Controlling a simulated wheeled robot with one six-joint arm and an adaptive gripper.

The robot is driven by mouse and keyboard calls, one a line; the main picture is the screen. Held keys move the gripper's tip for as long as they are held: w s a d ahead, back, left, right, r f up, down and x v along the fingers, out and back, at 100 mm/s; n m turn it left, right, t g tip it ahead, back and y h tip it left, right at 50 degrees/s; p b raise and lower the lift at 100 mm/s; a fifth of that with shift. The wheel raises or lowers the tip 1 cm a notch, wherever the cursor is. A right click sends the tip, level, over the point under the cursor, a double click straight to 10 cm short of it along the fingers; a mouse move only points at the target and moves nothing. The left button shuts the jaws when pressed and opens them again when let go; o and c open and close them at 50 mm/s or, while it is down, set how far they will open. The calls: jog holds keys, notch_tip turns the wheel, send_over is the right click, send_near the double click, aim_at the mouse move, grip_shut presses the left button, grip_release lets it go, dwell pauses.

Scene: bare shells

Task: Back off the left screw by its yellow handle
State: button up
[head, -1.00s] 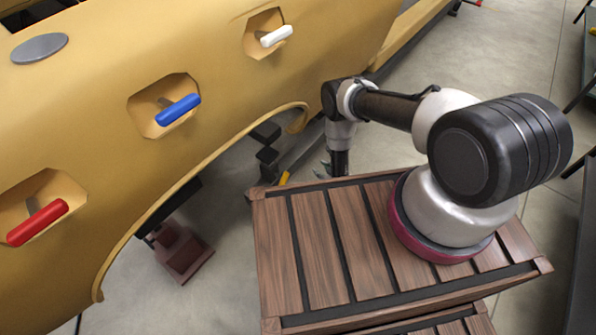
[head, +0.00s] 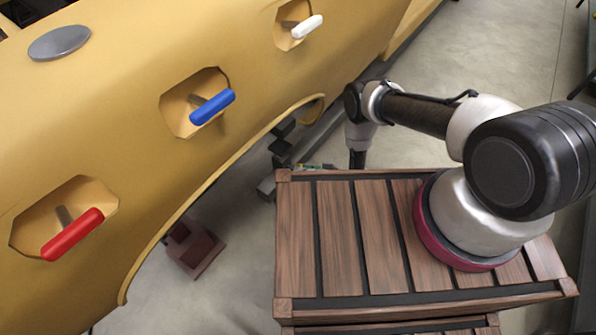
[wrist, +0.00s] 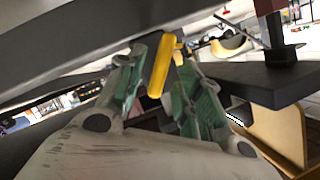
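The yellow handle (wrist: 161,66) shows in the wrist view as a short bar just under a dark grey beam. My gripper (wrist: 165,85) has one green-padded finger on each side of it. The fingers are apart, and a gap shows between the handle and the right finger; whether the left finger touches it I cannot tell. In the head view my gripper (head: 308,166) is small, low beyond the deck's far edge. The handle is not clearly visible there. The screw's body and thread cannot be made out.
A yellow shell (head: 120,110) fills the left, with red (head: 72,234), blue (head: 212,107) and white (head: 307,27) handles in its recesses. My slatted deck stands in front. A dark red block (head: 193,250) sits on the floor. A grey beam (wrist: 110,40) passes close above my fingers.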

jog(key=shift+x, duration=1.4)
grip_shut()
jog(key=shift+a+n, duration=0.1)
jog(key=shift+n, duration=0.2)
jog(key=shift+s+n+t+h, duration=0.15)
jog(key=shift+n+t+h, duration=0.55)
jog(key=shift+n, duration=0.5)
jog(key=shift+n+t+h, duration=0.6)
jog(key=shift+n+h, duration=0.1)
jog(key=shift+n, duration=0.4)
